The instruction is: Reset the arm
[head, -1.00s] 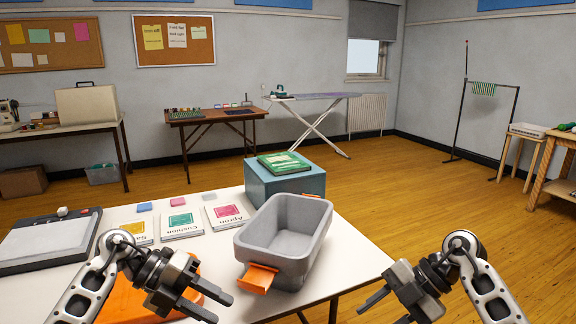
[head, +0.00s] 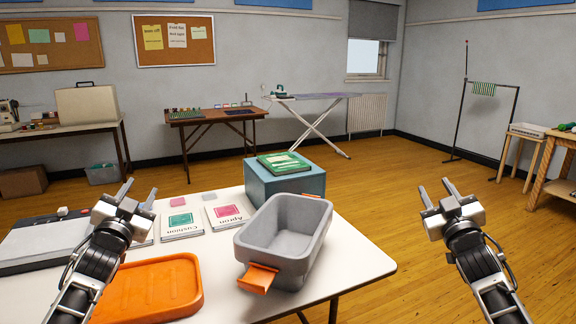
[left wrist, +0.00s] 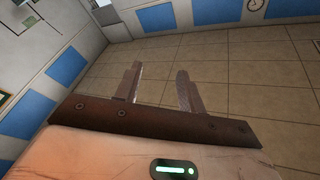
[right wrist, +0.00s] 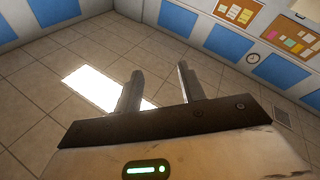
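My left gripper (head: 139,194) is raised over the left part of the white table, with its fingers apart and pointing up. In the left wrist view its fingers (left wrist: 157,85) are apart with nothing between them. My right gripper (head: 437,194) is raised to the right of the table, over the floor, fingers up. In the right wrist view its fingers (right wrist: 160,88) are also apart and empty. Neither gripper touches anything.
The white table (head: 345,262) holds a grey bin (head: 300,245) with an orange handle, an orange tray lid (head: 150,290), a blue box (head: 262,182) with a green book (head: 284,163), and the Cushion (head: 182,221) and Apron (head: 229,213) cards.

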